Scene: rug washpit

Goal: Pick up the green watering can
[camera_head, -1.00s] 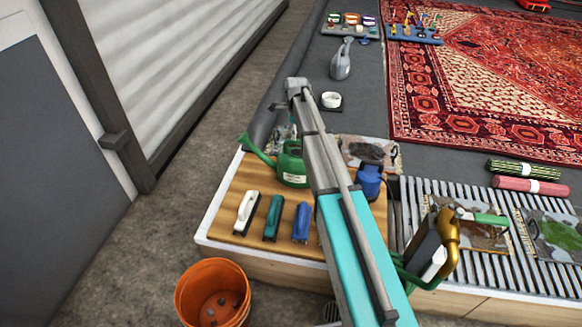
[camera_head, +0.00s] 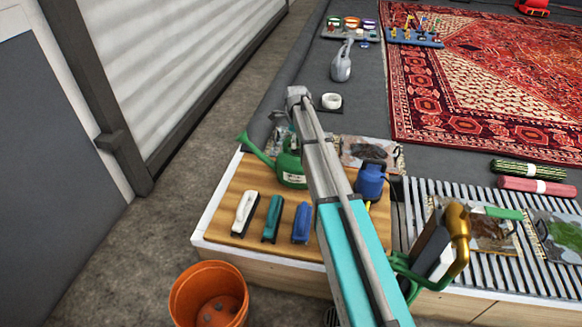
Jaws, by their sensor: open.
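The green watering can (camera_head: 290,168) stands upright on the wooden board at the back left of the bench. It has a white label, and its long spout points left and up. My arm passes just to its right and hides part of its right side. The arm's far end is above and beyond the can. My gripper (camera_head: 281,119) shows there as a small grey shape behind the can, apart from it as far as I can see. Its fingers are hard to make out, and it appears open and empty.
Several brushes (camera_head: 271,218) lie in front of the can on the board (camera_head: 225,200). A grey can (camera_head: 341,63) and a white roll (camera_head: 331,101) are beyond. An orange bucket (camera_head: 190,285) stands below.

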